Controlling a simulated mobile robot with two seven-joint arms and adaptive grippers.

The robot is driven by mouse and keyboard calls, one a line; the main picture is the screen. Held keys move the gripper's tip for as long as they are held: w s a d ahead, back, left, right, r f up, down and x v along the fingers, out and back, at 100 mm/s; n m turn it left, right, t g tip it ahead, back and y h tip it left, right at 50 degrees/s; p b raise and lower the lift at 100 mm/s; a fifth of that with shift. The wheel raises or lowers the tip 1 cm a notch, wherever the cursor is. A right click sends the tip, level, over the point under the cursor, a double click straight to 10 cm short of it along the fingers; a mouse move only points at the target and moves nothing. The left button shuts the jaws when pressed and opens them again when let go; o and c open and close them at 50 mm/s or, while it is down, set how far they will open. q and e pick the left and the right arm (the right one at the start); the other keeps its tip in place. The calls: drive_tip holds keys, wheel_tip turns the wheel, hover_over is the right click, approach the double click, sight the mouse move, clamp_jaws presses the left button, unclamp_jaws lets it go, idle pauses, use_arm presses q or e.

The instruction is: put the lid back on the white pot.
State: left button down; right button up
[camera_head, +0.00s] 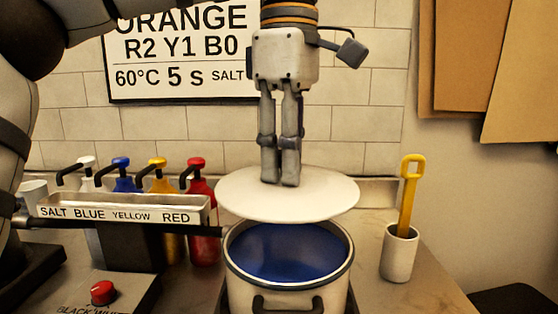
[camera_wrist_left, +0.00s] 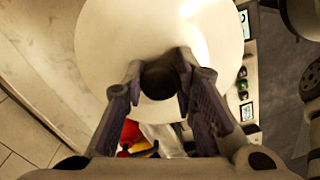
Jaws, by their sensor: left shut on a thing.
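The white pot (camera_head: 290,295) stands open on the counter with blue liquid inside and a dark handle at its front. The white round lid (camera_head: 330,195) is held roughly level above the pot's back part, set toward the far side. My left gripper (camera_head: 281,180) points down and is shut on the lid's knob, which its fingers hide in the head view. In the left wrist view the dark knob (camera_wrist_left: 159,80) sits between the fingertips of my left gripper (camera_wrist_left: 160,82), with the pale lid (camera_wrist_left: 110,40) behind it. My right gripper is not in view.
A labelled tray (camera_head: 125,211) and several pump bottles, including a red one (camera_head: 202,215), stand left of the pot. A white cup (camera_head: 400,255) with a yellow-handled tool (camera_head: 409,195) stands to the right. A control box with a red knob (camera_head: 103,292) is at front left.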

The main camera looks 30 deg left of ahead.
use_arm(q)
drive_tip(key=shift+d+f, duration=0.15)
drive_tip(key=shift+f, duration=3)
drive_tip(key=shift+f, duration=0.15)
drive_tip(key=c, duration=0.7)
unclamp_jaws()
drive_tip(key=shift+c, duration=0.2)
drive_tip(key=shift+r, duration=3.5)
clamp_jaws()
